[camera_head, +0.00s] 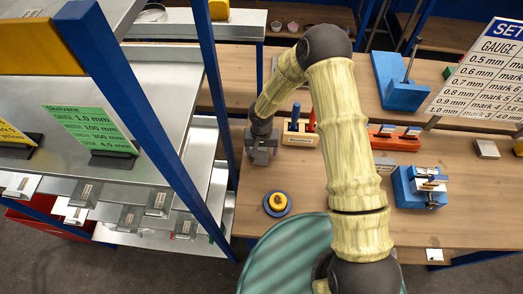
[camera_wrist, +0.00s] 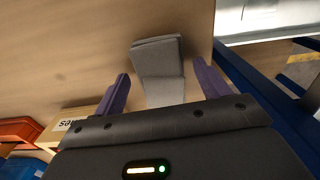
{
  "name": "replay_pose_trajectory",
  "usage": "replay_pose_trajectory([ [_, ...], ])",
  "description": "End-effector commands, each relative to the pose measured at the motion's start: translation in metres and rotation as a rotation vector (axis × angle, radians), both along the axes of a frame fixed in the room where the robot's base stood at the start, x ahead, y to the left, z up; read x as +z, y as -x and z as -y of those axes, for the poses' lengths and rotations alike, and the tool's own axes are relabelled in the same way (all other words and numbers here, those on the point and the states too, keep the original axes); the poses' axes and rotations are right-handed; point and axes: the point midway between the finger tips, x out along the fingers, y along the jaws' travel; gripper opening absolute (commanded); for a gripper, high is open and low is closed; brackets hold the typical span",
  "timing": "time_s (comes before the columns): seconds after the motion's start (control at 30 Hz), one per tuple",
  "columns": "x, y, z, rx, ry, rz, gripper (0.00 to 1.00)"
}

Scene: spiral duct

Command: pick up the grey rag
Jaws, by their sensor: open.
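The grey rag (camera_wrist: 157,57) lies on the wooden table in the wrist view, looking folded, with a lighter part nearer my gripper. My gripper (camera_wrist: 161,74) is open; its two purple fingers stand to the left and right of the rag's near part, and nothing is held. The rag's near end is hidden behind the gripper body. In the head view my gripper (camera_head: 262,155) points down at the left part of the table, and I cannot make out the rag there. I cannot tell the exact height of the fingertips above the table.
A wooden block with upright tools (camera_head: 299,134) stands just right of my gripper. A blue and yellow round item (camera_head: 277,203) lies nearer. A blue shelf post (camera_head: 217,85) rises close on the left. A blue fixture (camera_head: 418,187) stands at right. Bare wood surrounds the rag's far end.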

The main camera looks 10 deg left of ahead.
Motion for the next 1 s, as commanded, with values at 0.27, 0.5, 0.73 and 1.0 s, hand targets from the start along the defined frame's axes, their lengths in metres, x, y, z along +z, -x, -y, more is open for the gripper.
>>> replay_pose_trajectory([
  [0.27,0.0003,-0.0002,0.0,0.0,0.0,0.0,0.75],
  [0.5,0.0004,-0.0002,0.0001,-0.001,0.0,0.0,0.49],
  [0.73,0.0005,-0.0003,0.0001,-0.001,0.0,0.0,0.3],
  [1.0,0.0067,-0.0013,-0.0002,-0.002,-0.001,0.003,0.3],
])
